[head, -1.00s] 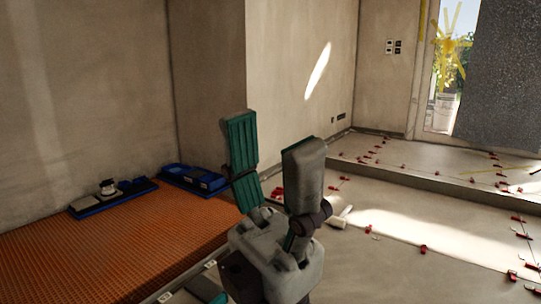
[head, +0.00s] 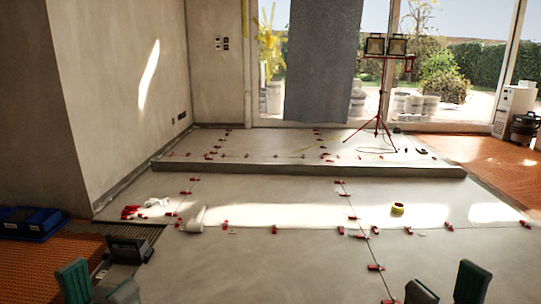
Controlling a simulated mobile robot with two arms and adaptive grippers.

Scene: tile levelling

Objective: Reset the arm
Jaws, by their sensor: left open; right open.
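My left gripper (head: 99,283) is at the bottom left of the head view. Its two green-and-grey fingers stand apart with nothing seen between them. My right gripper (head: 446,283) is at the bottom right, its fingers also apart and empty. Only the upper parts of both grippers show; the rest is cut off by the bottom edge. Both appear in front of the grey tiled floor (head: 275,265), held clear of the things on it.
A dark grey object (head: 129,249) lies just beyond my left gripper. A blue tray (head: 32,222) is at the left. Red levelling wedges (head: 376,267) line the tile joints. A white roll (head: 193,220) and yellow tape (head: 398,208) lie further back, before a raised step (head: 310,170).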

